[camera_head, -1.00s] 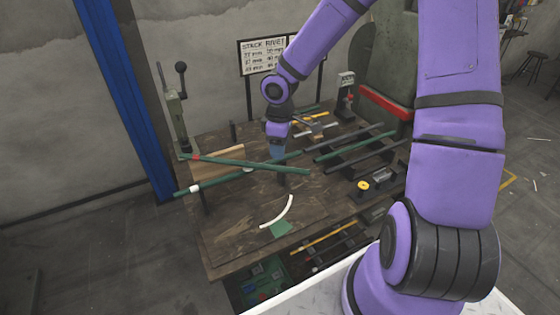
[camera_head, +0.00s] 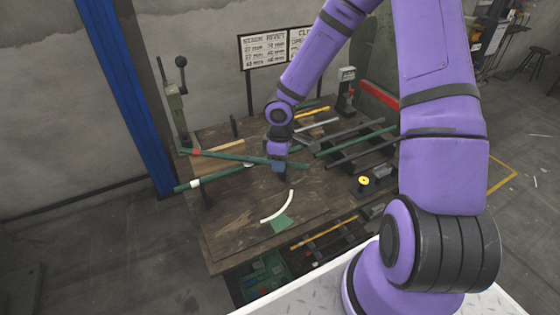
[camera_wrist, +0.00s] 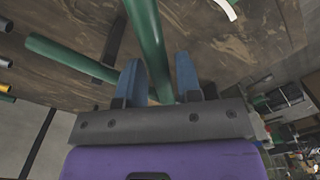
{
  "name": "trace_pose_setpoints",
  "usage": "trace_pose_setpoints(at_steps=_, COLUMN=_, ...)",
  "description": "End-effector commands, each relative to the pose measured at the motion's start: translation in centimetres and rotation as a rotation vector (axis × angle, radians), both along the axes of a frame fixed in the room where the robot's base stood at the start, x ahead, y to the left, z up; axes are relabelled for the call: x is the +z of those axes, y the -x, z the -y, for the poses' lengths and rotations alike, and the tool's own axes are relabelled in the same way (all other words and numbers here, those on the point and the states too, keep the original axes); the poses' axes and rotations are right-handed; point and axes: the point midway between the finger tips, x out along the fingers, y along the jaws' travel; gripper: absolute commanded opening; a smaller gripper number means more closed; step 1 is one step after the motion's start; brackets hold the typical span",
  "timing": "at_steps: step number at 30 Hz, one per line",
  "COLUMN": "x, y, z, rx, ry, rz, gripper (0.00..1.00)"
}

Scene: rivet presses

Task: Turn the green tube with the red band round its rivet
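The green tube with the red band (camera_head: 225,156) lies across the left part of the bench, its red band (camera_head: 196,152) near its left end. A second green tube with a white band (camera_head: 195,183) crosses under or against it; I cannot make out the rivet. My gripper (camera_head: 279,168) is at the right part of the red-banded tube. In the wrist view its two blue fingers (camera_wrist: 160,76) stand apart on either side of a green tube (camera_wrist: 147,30), seemingly with small gaps. The red band is not visible there. Another green tube (camera_wrist: 65,52) slants at left.
Several tubes and dark bars (camera_head: 358,140) lie to the right. A lever press (camera_head: 177,105) stands at the back left, a small press (camera_head: 347,90) at the back right.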

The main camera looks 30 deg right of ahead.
Motion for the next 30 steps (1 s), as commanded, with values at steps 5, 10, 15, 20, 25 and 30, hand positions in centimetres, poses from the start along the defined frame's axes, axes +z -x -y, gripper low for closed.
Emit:
trace_pose_setpoints(at_steps=5, x=0.0, y=0.0, z=0.0, rx=0.000, ry=0.000, rz=0.000, gripper=0.00)
trace_pose_setpoints(at_steps=10, x=0.0, y=0.0, z=0.0, rx=0.000, ry=0.000, rz=0.000, gripper=0.00)
trace_pose_setpoints(at_steps=15, x=0.0, y=0.2, z=-0.3, rx=-0.026, ry=0.002, rz=0.000, gripper=0.00)
trace_pose_setpoints(at_steps=20, x=0.1, y=0.8, z=-0.8, rx=-0.106, ry=0.002, rz=0.001, gripper=0.00)
trace_pose_setpoints(at_steps=25, x=0.0, y=1.2, z=-1.2, rx=-0.167, ry=0.001, rz=0.000, gripper=0.00)
trace_pose_setpoints(at_steps=30, x=0.0, y=1.2, z=-1.2, rx=-0.176, ry=0.000, rz=0.000, gripper=0.00)
